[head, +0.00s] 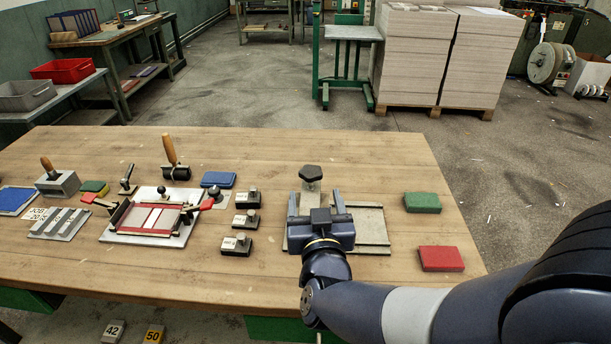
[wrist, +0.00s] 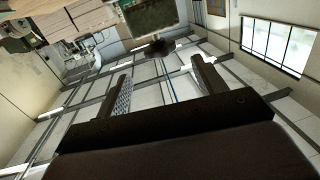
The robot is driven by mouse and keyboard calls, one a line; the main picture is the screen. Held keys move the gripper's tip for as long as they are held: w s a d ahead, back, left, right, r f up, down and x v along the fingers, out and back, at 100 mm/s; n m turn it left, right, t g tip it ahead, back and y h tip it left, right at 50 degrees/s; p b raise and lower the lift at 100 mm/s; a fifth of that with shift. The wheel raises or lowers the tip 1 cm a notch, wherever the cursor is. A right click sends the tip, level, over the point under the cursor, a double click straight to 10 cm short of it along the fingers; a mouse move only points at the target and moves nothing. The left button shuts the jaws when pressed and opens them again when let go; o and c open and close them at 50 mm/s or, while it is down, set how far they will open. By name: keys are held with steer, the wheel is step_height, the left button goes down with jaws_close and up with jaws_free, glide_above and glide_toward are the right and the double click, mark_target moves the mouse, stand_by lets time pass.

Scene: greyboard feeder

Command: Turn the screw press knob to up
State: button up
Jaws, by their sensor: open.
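The screw press has a black lobed knob (head: 311,173) standing above its grey plate (head: 371,222) on the wooden table. My gripper (head: 315,196) is open, with its two fingers apart and pointing away from me toward the knob. In the head view the knob shows just beyond the fingertips, apart from them and roughly in line with the gap. In the wrist view a dark round shape (wrist: 156,50), which looks like the knob, shows past the open fingers. My gripper hides part of the press plate.
Several black stamp blocks (head: 236,244) stand left of the press, beside a framed fixture (head: 151,219) with red handles. A green block (head: 422,202) and a red block (head: 440,258) lie to the right. The table's back right area is clear.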

mark_target(312, 180)
steer(key=w, duration=0.6)
steer(key=w+a, duration=0.1)
steer(key=w, duration=0.2)
steer(key=shift+w, duration=0.4)
steer(key=shift+c, duration=0.5)
steer(key=c, duration=0.9)
steer(key=shift+f, duration=0.1)
